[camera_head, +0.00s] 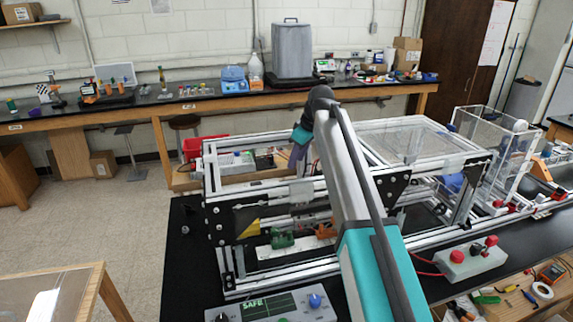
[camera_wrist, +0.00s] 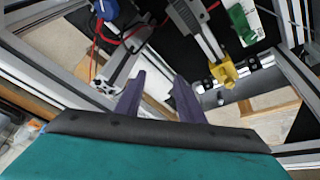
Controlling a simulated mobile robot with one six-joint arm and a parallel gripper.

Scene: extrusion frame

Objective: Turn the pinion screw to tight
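My gripper (camera_wrist: 159,79) shows in the wrist view as two purple fingers spread apart with nothing between them; it is open. In the head view its purple end (camera_head: 297,152) hangs over the top of the aluminium extrusion frame (camera_head: 262,184). I cannot clearly pick out the pinion screw in either view. In the wrist view a yellow part (camera_wrist: 224,72) sits on a rail beyond and right of the fingers, with small dark round parts beside it. A green part (camera_wrist: 242,24) lies farther up. The head view shows a yellow part (camera_head: 249,229) and a green part (camera_head: 282,239) inside the frame.
Frame bars surround the inside space. Red cables (camera_wrist: 99,37) run at the wrist view's upper left. A control box with red buttons (camera_head: 466,259) and a panel marked SAFE (camera_head: 268,305) stand on the black table. Clear boxes stand on the right.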

